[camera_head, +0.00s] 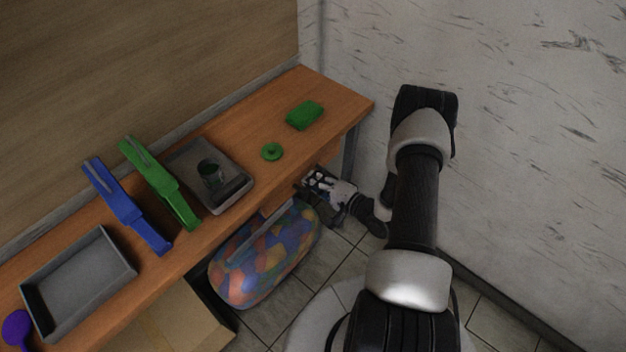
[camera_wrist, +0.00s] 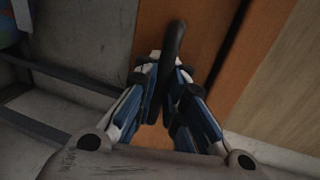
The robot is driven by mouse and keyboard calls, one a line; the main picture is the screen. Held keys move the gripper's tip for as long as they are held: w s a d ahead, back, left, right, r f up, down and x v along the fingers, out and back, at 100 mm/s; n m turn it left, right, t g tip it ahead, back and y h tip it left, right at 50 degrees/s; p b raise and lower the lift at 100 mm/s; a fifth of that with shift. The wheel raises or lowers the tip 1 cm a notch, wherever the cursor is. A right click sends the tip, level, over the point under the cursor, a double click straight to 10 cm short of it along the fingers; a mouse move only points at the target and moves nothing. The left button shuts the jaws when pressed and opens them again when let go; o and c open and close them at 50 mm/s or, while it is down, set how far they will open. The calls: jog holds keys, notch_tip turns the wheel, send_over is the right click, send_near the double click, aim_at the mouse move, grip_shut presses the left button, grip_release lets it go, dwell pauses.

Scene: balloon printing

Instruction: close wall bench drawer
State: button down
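The wall bench (camera_head: 222,232) is a long orange-brown wooden bench against the left wall. In the wrist view, the orange-brown drawer front (camera_wrist: 205,35) has a dark bar handle (camera_wrist: 174,38). My gripper (camera_head: 312,181) is below the bench's front edge near its far right end. In the wrist view, my gripper (camera_wrist: 168,75) has its blue-grey fingers on both sides of the handle, close against it. The drawer is mostly hidden in the head view by my gripper and the bench top; how far out it stands is unclear.
A colourful patterned bag (camera_head: 262,262) and a cardboard box (camera_head: 178,322) are under the bench. On top are a grey tray (camera_head: 82,285), blue and green tools, a second tray and a green block (camera_head: 304,115). A marbled wall (camera_head: 530,150) stands right of my arm.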

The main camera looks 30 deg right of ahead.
jog(key=c, duration=1.9)
grip_release()
jog(key=shift+r, duration=0.1)
jog(key=shift+s+d, duration=0.1)
jog(key=shift+s, duration=0.05)
jog(key=v, duration=1.2)
